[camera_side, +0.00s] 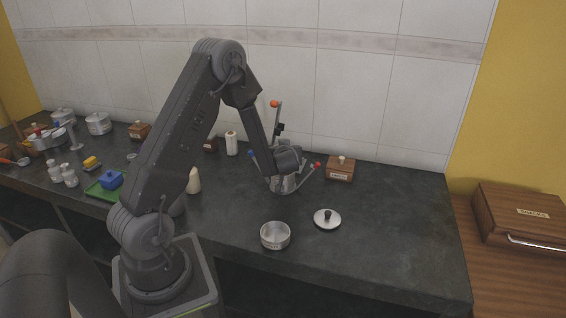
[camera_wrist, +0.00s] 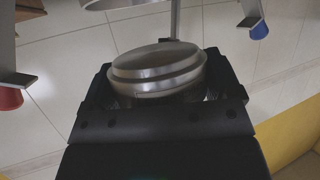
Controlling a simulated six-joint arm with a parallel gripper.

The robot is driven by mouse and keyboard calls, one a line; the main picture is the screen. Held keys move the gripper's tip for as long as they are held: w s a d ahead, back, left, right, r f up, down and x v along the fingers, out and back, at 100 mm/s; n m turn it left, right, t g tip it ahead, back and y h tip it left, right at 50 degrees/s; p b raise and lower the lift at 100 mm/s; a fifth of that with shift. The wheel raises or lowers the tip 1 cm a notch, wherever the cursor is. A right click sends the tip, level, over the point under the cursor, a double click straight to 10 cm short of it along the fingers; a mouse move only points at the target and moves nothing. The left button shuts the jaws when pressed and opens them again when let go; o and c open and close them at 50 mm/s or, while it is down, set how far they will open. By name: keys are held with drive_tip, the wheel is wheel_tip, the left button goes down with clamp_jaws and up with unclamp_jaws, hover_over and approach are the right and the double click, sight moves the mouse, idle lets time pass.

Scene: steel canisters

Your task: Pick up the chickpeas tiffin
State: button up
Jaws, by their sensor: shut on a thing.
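My gripper (camera_side: 287,165) is over the counter near its middle, beside a metal stand with an orange knob (camera_side: 274,104) on top and red and blue tips. In the wrist view my gripper (camera_wrist: 163,92) is shut on a round steel canister (camera_wrist: 158,66), with a dark jaw on each side. I cannot read a label on it, so I cannot tell if it is the chickpeas tiffin. An open steel tiffin (camera_side: 275,243) stands on the counter at the front; its label is too small to read. A steel lid (camera_side: 327,220) with a black knob lies to its right.
A wooden box (camera_side: 340,170) stands behind, right of my gripper. White bottles (camera_side: 194,182) and a green tray with a blue dish (camera_side: 111,180) are to the left. Steel pots (camera_side: 98,124) are at the far left. The counter's right part is clear.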

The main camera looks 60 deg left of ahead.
drive_tip(key=s+a+r, duration=0.5)
drive_tip(key=s+r, duration=0.2)
drive_tip(key=s, duration=0.3)
hover_over(317, 250)
wheel_tip(317, 250, down, 10)
drive_tip(key=shift+f, duration=3.85)
drive_tip(key=shift+f, duration=0.15)
drive_tip(key=o, duration=0.8)
